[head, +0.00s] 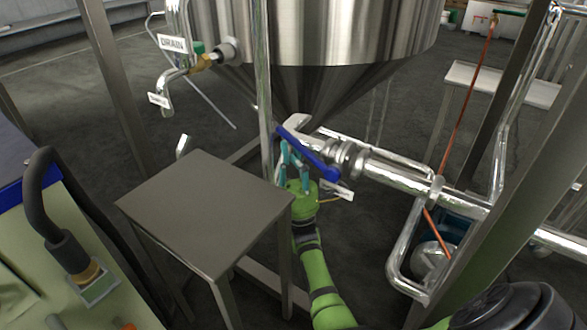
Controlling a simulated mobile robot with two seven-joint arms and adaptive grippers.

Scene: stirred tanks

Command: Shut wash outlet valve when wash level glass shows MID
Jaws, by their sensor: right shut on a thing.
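A valve with a blue lever handle (310,155) sits on the steel outlet pipe (395,175) below the cone-bottomed steel tank (310,35). The lever slants from upper left to lower right, close beside the pipe. A small white tag (337,190) hangs by the valve; its text is too small to read. My right gripper (291,152), on a green arm from below, is shut on the blue lever, near its upper left part. No level glass with a readable MID mark can be made out. My left gripper is out of view.
A grey steel table (205,210) stands left of my right arm. A drain valve labelled DRAIN (172,43) is at upper left. Steel frame posts (115,80) and looped piping (405,250) crowd the sides. A bench with a black hose (50,200) is at far left.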

